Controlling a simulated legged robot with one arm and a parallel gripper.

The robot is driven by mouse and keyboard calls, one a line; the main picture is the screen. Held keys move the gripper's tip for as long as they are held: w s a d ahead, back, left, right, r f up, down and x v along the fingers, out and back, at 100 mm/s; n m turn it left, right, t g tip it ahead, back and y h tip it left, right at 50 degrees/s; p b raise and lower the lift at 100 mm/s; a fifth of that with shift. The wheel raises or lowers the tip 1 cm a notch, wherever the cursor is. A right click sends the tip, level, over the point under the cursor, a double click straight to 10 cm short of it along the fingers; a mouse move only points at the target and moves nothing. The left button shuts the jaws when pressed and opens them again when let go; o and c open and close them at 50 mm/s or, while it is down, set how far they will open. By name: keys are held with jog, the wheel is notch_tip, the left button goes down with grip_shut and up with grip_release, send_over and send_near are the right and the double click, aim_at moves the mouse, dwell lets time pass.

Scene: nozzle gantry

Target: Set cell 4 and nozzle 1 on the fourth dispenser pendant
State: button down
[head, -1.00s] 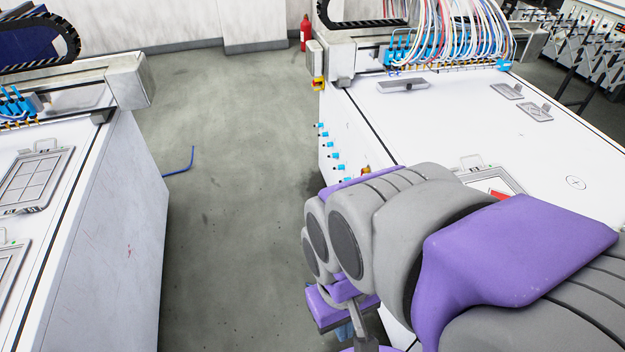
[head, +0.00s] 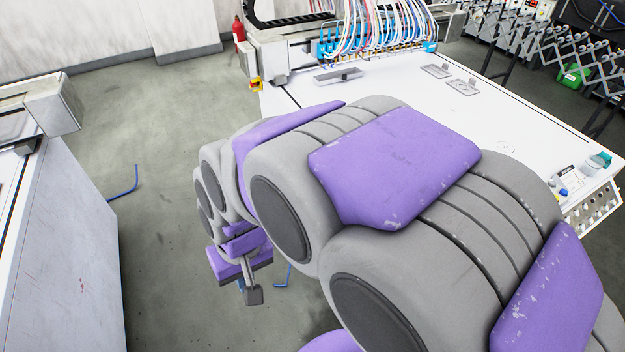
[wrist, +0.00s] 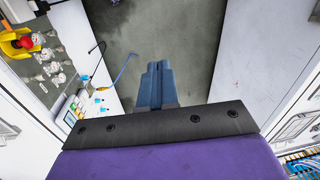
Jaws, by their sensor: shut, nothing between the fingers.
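My gripper (wrist: 158,68) shows in the wrist view with its two blue fingers together and nothing between them. It points down toward the grey floor, between a white cabinet side on the right and panels on the left. A panel with several pale knobs (wrist: 54,66) and a red emergency button (wrist: 27,42) on a yellow base is at the upper left. A small screen-like panel (wrist: 73,113) with blue fittings beside it lies lower left. I cannot tell which of these is the fourth dispenser pendant, and no cell or nozzle setting is readable. The gripper touches none of them.
A white machine table (head: 390,85) fills the right of the head view, partly hidden by my arm. Another white cabinet (head: 68,250) stands left. A knobbed panel (head: 597,208) is at far right.

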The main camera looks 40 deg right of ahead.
jog(key=w+f+m+t, duration=0.2)
jog(key=w+f, duration=0.1)
jog(key=w, duration=0.7)
jog(key=w+f+m+t, duration=0.2)
jog(key=w+f, duration=0.1)
jog(key=w, duration=0.7)
jog(key=w+d+f+m+t+h+p, duration=0.1)
jog(key=w+d+f+m+t, duration=0.2)
jog(key=w, duration=0.4)
jog(key=w+d+f+m+h+p, duration=0.1)
jog(key=w+d+f+m, duration=0.1)
jog(key=w+d+f, duration=0.4)
jog(key=w+d+f+m+t+h, duration=0.1)
jog(key=w+d+f+m+h, duration=0.2)
jog(key=w+d+f, duration=0.2)
jog(key=s+d+f+m+h+p, duration=0.1)
jog(key=s+d+f+h, duration=0.3)
jog(key=d, duration=0.5)
jog(key=s+d+f+m+h, duration=0.4)
jog(key=d+f+h, duration=0.2)
jog(key=d+f, duration=0.2)
jog(key=shift+d+f+p, duration=0.15)
jog(key=shift+d+p, duration=0.2)
jog(key=shift+d, duration=0.7)
jog(key=s+d+p, duration=0.2)
jog(key=d, duration=0.6)
jog(key=shift+d+p, duration=0.35)
jog(key=shift+p, duration=0.05)
jog(key=shift+d, duration=0.1)
